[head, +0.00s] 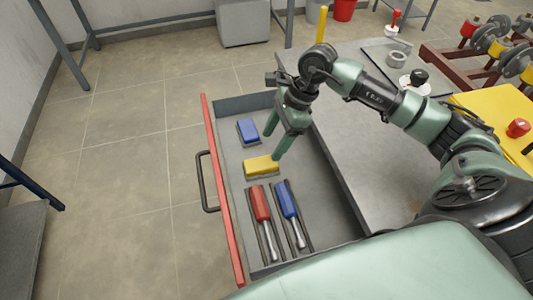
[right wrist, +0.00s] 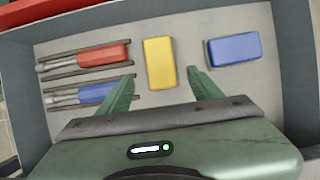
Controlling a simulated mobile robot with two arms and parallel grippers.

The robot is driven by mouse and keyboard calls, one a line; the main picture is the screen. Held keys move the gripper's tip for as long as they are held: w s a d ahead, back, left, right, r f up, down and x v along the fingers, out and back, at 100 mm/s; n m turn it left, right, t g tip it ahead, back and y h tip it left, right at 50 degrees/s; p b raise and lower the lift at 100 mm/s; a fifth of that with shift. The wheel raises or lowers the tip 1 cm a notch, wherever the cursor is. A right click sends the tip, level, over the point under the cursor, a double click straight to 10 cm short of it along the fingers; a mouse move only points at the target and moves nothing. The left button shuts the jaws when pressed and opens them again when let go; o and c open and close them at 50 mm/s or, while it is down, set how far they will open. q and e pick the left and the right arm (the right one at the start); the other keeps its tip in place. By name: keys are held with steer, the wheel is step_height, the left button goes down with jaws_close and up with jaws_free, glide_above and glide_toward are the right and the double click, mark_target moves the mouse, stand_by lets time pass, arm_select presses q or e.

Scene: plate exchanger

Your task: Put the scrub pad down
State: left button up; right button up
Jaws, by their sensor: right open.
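A yellow block-shaped pad (head: 262,167) with a darker underside lies on the floor of the open drawer (head: 228,180). A similar blue pad (head: 248,131) lies farther back in the drawer. I cannot tell from looks alone which is the scrub pad. My right gripper (head: 263,149) is open and empty, pointing down just above the yellow pad. In the right wrist view, the yellow pad (right wrist: 159,62) sits in line with the gap between the fingers, and the blue pad (right wrist: 236,50) is to the right. My left gripper is not in view.
A red-handled tool (head: 261,204) and a blue-handled tool (head: 287,200) lie in slotted holders at the drawer's near end. The red drawer front (head: 221,190) with its handle is on the left. The grey worktop (head: 345,140) borders the drawer's right side.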

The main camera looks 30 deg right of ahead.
steer(key=shift+v, duration=1.25)
